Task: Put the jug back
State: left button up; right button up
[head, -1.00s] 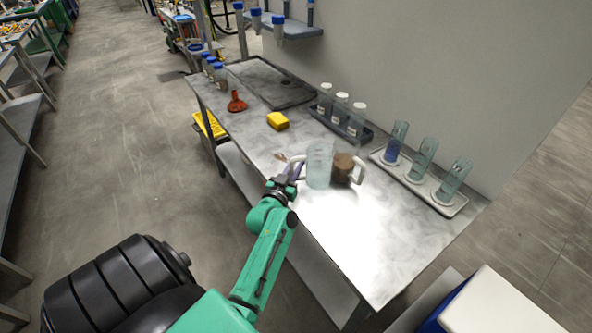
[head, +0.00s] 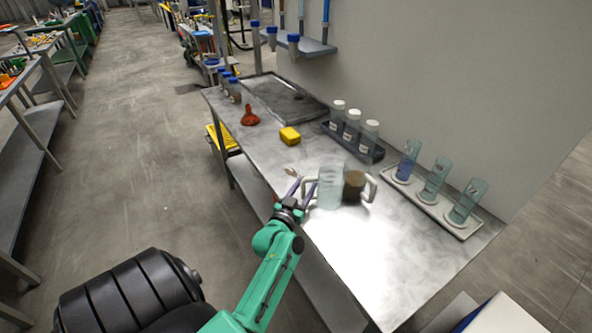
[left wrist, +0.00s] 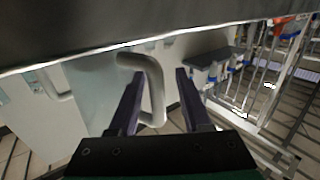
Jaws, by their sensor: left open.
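A clear jug (head: 329,187) stands upright on the metal bench, with its pale handle (head: 309,187) toward my left arm. A second jug (head: 353,187) with brown contents stands close behind it, its handle to the right. My left gripper (head: 295,188) is open at the clear jug's handle. In the left wrist view the handle (left wrist: 156,85) lies between the two open fingers of the gripper (left wrist: 158,88), with gaps on both sides. Part of the other jug's handle (left wrist: 55,84) also shows there. My right gripper is out of view.
A yellow block (head: 289,136) and a red funnel (head: 250,115) lie farther back on the bench. A rack of white-capped bottles (head: 352,125) and a tray of glass cylinders (head: 432,202) stand along the wall side. The bench's near right part is clear.

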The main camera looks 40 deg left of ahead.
pick_arm(q)
jog(key=b+v, duration=0.1)
jog(key=v, duration=0.9)
jog(key=shift+s, duration=0.1)
jog(key=shift+c, duration=0.3)
jog(key=shift+s+d+f+b, duration=0.1)
jog(key=shift+s+f+b, duration=0.05)
jog(key=shift+s+b, duration=0.25)
jog(key=shift+c, duration=0.8)
jog(key=shift+h, duration=0.3)
jog(key=p+x, duration=0.1)
jog(key=x, duration=1.1)
jog(key=shift+w, duration=0.45)
grip_shut()
